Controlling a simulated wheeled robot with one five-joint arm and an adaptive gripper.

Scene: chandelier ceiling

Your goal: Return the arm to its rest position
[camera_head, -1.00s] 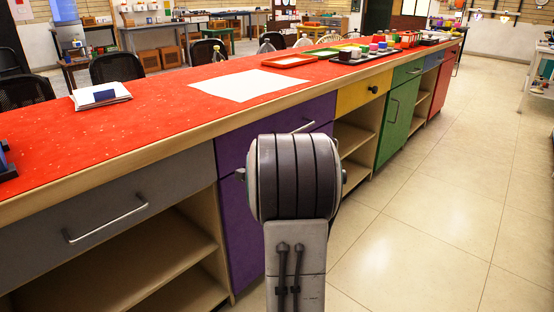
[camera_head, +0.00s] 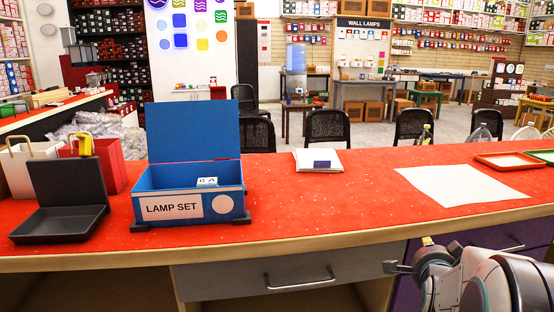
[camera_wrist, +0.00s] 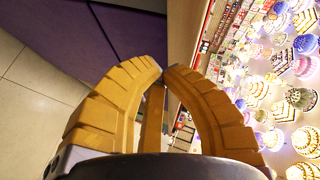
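My arm is folded low at the bottom right of the head view, in front of the counter. In the wrist view, the two ribbed yellow fingers of my gripper (camera_wrist: 163,70) curve together and their tips meet, with nothing seen between them. A small yellow part shows at the arm's end in the head view, beside the counter front; most of the gripper is hidden there. The wrist view is turned sideways, with a purple cabinet front (camera_wrist: 125,35) at upper left and lit chandeliers (camera_wrist: 303,98) at right.
The red counter (camera_head: 330,205) spans the head view. On it stand a blue lamp set box (camera_head: 188,195) with raised lid, a black tray (camera_head: 60,222), bags, a paper stack (camera_head: 318,160) and a white sheet (camera_head: 462,188). A grey drawer (camera_head: 270,278) is below. Pale floor (camera_wrist: 30,85) shows.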

